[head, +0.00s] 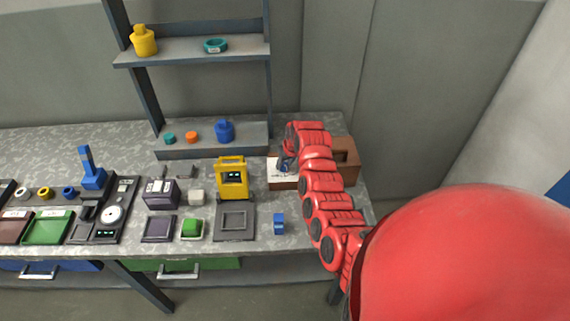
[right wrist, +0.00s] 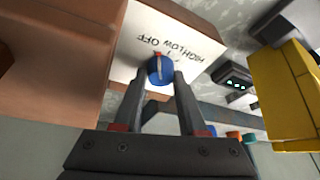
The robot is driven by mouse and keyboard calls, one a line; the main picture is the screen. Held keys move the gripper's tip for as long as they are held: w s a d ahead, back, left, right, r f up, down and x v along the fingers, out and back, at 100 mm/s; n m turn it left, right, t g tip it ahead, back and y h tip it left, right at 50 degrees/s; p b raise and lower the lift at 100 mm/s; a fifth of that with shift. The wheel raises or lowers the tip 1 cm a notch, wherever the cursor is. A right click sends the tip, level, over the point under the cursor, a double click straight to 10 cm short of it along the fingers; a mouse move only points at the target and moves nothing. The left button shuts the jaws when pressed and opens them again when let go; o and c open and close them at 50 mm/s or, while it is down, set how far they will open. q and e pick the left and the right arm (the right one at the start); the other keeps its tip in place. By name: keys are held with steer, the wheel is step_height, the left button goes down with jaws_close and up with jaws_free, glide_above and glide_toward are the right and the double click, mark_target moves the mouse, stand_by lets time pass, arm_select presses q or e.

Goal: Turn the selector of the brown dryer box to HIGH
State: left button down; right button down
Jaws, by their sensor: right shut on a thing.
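The brown dryer box (head: 346,155) stands at the right end of the bench, partly hidden behind my right arm. It fills the left of the right wrist view (right wrist: 60,50). Its white panel (right wrist: 205,50) carries the words OFF, LOW and HIGH, upside down there. The blue selector knob (right wrist: 160,72) has a pale bar with a red tip, which points toward the side between OFF and LOW; the exact setting is hard to tell. My right gripper (right wrist: 160,78) is shut on the knob, one finger on each side. My left gripper is out of view.
A yellow device (head: 232,178) with a small display stands left of the dryer box, and a small blue block (head: 279,223) lies in front. A grey shelf (head: 190,50) rises at the back. Several trays and parts cover the bench's left half.

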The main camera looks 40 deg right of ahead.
steer(key=shift+a+f+m+h+b, duration=0.15)
steer(key=shift+f+m+h+b, duration=0.2)
steer(key=shift+m+b, duration=0.45)
steer(key=m+g+h+b, duration=0.1)
steer(key=m+b, duration=0.3)
steer(key=b, duration=0.1)
steer(key=m+g+h+b, duration=0.1)
steer(key=m+b, duration=0.3)
steer(key=b, duration=0.2)
steer(key=m+g+h+b, duration=0.1)
steer(key=m+b, duration=0.3)
steer(key=b, duration=0.1)
steer(key=shift+w+a+r+h, duration=0.1)
steer(key=shift+h, duration=0.15)
steer(key=shift+r+m+g+b, duration=0.2)
steer(key=shift+m+g+b, duration=0.2)
steer(key=shift+m+b, duration=0.75)
steer(key=shift+c, duration=2.3)
jaws_free()
